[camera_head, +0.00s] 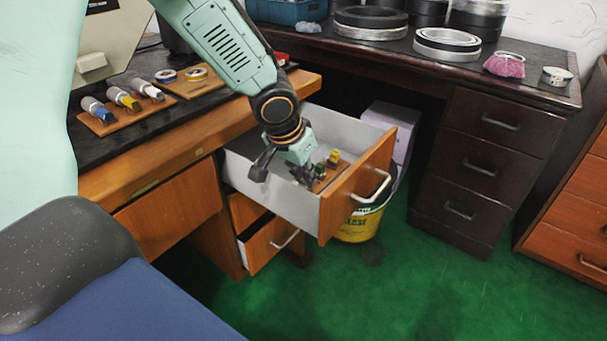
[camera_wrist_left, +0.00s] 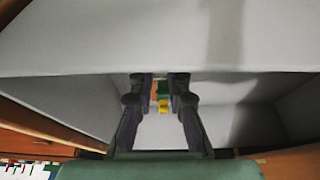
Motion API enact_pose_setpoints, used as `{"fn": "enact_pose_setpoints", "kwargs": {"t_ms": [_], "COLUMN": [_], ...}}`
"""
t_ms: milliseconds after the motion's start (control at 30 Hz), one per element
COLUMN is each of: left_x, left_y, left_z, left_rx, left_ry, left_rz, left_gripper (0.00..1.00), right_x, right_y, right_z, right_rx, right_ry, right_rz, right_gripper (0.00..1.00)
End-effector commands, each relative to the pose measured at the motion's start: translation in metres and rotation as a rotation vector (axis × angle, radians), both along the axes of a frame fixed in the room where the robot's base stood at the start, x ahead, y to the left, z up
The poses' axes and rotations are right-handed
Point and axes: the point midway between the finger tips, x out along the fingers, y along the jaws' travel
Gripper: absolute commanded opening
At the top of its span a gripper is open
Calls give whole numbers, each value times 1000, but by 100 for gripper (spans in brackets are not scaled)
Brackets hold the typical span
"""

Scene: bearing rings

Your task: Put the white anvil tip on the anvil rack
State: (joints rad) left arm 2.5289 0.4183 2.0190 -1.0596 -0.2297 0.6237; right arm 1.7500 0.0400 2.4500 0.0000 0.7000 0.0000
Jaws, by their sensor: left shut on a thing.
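My left gripper (camera_head: 306,178) reaches down into the open upper drawer (camera_head: 258,185), beside a small wooden board (camera_head: 333,169). A dark green piece (camera_head: 320,170) and a yellow piece (camera_head: 334,157) stand on that board. In the left wrist view my left fingers (camera_wrist_left: 158,90) are close around something I cannot make out; the green piece (camera_wrist_left: 176,85) and the yellow piece (camera_wrist_left: 163,104) show between or behind them. I cannot pick out a white anvil tip or tell which board is the anvil rack. My right gripper is not in view.
On the black desk top, a wooden board (camera_head: 122,116) holds blue, yellow and white banded tools. Another board (camera_head: 190,82) carries small rings. Below, a lower drawer (camera_head: 268,245) is partly open, and a yellow bucket (camera_head: 357,226) stands near it. Green floor in front is clear.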

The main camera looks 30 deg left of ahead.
Motion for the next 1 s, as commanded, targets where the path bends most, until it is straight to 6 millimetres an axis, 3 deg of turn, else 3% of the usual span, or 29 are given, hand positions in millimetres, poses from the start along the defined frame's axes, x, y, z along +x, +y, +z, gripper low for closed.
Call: {"fn": "enact_pose_setpoints", "kwargs": {"t_ms": [1000], "left_x": [0], "left_y": [0], "left_z": [-4], "left_rx": [0], "left_ry": [0], "left_rz": [1], "left_gripper": [0], "right_x": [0], "right_y": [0], "right_z": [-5], "right_rx": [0], "right_ry": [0], "right_rz": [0], "right_gripper": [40]}}
